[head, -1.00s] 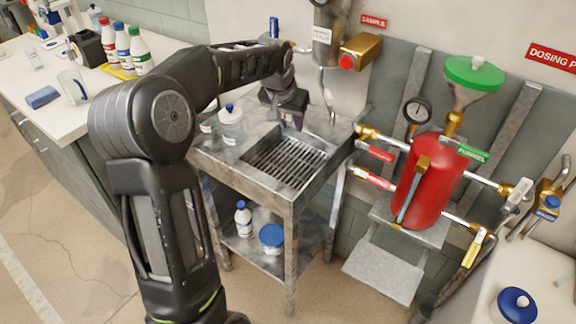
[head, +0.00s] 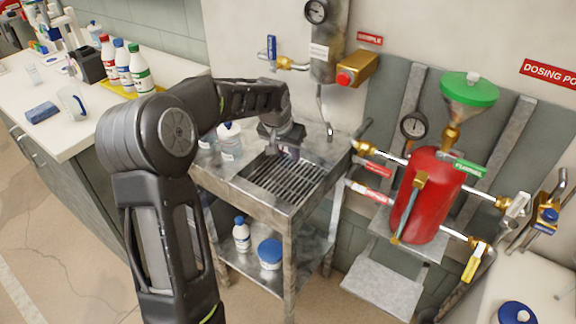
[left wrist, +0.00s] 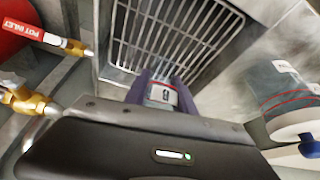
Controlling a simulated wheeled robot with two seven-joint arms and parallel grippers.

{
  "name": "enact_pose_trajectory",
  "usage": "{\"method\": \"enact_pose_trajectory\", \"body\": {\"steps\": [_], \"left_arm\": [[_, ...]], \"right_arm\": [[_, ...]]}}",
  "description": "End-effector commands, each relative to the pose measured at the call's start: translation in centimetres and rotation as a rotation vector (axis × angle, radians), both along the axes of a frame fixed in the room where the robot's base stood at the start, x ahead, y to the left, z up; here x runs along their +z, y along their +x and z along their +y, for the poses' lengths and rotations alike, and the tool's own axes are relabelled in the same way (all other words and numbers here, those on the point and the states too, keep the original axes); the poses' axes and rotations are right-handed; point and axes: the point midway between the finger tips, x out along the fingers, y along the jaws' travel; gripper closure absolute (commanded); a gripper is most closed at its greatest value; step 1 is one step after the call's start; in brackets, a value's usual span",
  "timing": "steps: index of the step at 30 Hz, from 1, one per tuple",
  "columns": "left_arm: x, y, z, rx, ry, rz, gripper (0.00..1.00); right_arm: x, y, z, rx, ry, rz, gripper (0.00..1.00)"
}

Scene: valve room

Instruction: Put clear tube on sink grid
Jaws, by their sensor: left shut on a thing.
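My left gripper (head: 289,152) is over the back part of the sink grid (head: 278,184), a dark slatted grate set in the worn metal sink stand. In the left wrist view its two purple fingers (left wrist: 163,92) are shut on the clear tube (left wrist: 161,94), which shows a white label with a dark mark and a red line. The wire grid (left wrist: 185,35) lies just beyond the tube. I cannot tell whether the tube touches it. In the head view the tube is mostly hidden by the gripper. My right gripper is not in view.
Clear bottles with blue caps (head: 230,142) stand on the sink's left ledge; one (left wrist: 285,95) is close beside the gripper. A bent spout (head: 325,115) hangs behind the grid. A red vessel (head: 425,195) with brass valves stands at right. The grid's front is clear.

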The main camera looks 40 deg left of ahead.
Motion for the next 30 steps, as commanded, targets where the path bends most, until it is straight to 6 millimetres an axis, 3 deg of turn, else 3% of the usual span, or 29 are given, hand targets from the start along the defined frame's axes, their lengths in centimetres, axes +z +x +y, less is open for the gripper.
{"method": "enact_pose_trajectory", "body": {"steps": [12,24,25,30], "left_arm": [[-4.8,-0.1,0.0,0.000,0.000,0.002,1.00],[-5.4,0.0,0.0,0.000,0.000,0.000,1.00],[-5.4,0.0,0.0,0.000,0.000,0.000,0.68],[-5.3,0.0,0.0,0.000,0.000,0.001,0.54]], "right_arm": [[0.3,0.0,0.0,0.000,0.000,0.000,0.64],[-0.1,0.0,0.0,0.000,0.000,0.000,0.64],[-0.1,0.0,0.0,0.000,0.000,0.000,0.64],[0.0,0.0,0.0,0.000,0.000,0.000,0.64]]}}
